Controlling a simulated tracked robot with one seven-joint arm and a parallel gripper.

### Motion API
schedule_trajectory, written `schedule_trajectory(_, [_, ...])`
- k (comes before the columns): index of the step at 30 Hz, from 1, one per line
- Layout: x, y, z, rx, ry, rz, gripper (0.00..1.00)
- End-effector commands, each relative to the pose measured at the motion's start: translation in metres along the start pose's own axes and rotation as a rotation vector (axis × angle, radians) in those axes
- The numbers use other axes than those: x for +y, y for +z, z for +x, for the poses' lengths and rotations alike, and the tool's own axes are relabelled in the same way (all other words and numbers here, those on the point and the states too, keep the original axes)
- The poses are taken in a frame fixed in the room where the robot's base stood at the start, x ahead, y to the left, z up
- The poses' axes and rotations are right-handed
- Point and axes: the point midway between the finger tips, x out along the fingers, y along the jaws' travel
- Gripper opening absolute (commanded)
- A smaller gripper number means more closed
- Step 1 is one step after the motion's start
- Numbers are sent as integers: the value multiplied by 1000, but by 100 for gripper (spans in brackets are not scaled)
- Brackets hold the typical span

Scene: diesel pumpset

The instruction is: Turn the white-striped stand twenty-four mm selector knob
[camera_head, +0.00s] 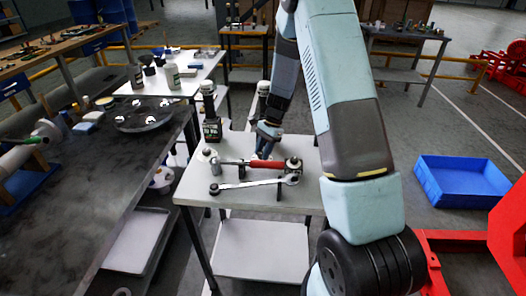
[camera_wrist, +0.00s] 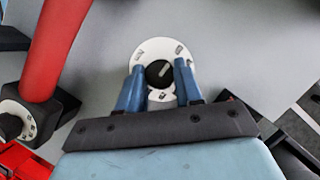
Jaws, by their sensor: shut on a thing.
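In the wrist view, a black selector knob (camera_wrist: 158,72) with a white stripe sits on a round white dial plate (camera_wrist: 147,52) with small dark markings. The stripe lies at a slant. My gripper (camera_wrist: 159,70) has its two blue fingers on either side of the knob and is shut on it. In the head view, my gripper (camera_head: 264,151) is low over the small pale table (camera_head: 235,199), behind a red-handled tool. The held knob is hidden there by my fingers and the tool.
The red-handled tool (camera_head: 266,164) and a wrench (camera_head: 256,184) lie close in front of my gripper. A dark boxed device (camera_head: 211,131) stands behind left. Another round dial (camera_wrist: 14,119) on a dark block is at the wrist view's left. A blue bin (camera_head: 461,181) is on the floor.

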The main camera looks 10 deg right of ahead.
Motion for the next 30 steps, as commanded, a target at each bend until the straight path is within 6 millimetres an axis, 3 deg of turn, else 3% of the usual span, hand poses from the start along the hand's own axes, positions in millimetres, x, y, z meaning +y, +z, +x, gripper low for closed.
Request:
schedule_trajectory(8, [-1, -2, -2, 4, -5, 1, 4])
schedule_trajectory(9, [-1, -2, -2, 4, -5, 1, 37])
schedule_trajectory(16, [-1, -1, -1, 2, -3, 1, 59])
schedule_trajectory(25, [-1, 0, -2, 1, -2, 0, 60])
schedule_trajectory(30, [-1, 0, -18, 2, -4, -1, 60])
